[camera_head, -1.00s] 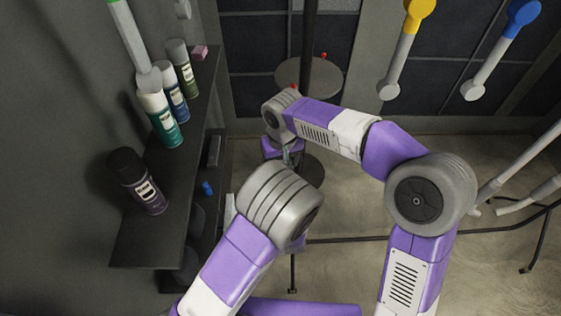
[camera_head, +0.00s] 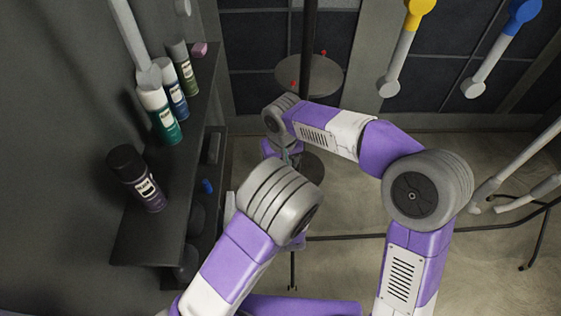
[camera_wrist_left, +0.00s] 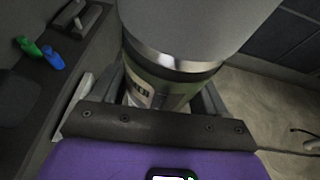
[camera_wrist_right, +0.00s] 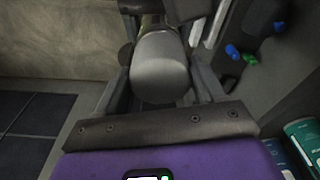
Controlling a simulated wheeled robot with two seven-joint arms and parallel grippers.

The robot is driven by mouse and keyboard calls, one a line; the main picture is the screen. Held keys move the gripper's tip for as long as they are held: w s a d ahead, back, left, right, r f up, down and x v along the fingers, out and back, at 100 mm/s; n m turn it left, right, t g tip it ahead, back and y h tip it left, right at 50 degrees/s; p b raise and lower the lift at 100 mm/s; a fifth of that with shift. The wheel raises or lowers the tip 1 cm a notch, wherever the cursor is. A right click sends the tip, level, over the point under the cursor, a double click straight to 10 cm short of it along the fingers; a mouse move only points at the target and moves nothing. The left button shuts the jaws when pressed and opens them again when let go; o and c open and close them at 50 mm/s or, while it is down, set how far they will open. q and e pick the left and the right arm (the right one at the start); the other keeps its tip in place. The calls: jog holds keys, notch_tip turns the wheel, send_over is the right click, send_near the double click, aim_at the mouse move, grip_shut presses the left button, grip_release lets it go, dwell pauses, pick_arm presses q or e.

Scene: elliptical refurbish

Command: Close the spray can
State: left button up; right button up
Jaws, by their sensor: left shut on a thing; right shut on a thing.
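An olive-green spray can with a silver rim (camera_wrist_left: 140,90) stands between the fingers of my left gripper (camera_wrist_left: 150,98) in the left wrist view. My left gripper is shut on it. A large plain grey cylinder, which looks like the cap (camera_wrist_left: 190,25), covers the can's top end there. In the right wrist view, the fingers of my right gripper (camera_wrist_right: 160,95) are shut on a rounded grey cap (camera_wrist_right: 160,72). I cannot tell whether the cap is fully seated on the can. In the head view, my arm links hide most of both grippers and the can.
A dark shelf (camera_head: 150,232) on the left holds a black-capped can (camera_head: 137,178), a teal can (camera_head: 160,115) and others. A small blue object (camera_head: 207,186) sits lower down. A round stand (camera_head: 309,75) with a black pole is behind my arms.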

jog(key=shift+f, duration=0.45)
jog(key=o, duration=1.1)
jog(key=shift+c, duration=0.2)
notch_tip(320, 180, up, 12)
jog(key=s, duration=0.1)
jog(key=shift+s+d, duration=0.15)
jog(key=shift+d, duration=0.15)
jog(key=shift+f, duration=0.1)
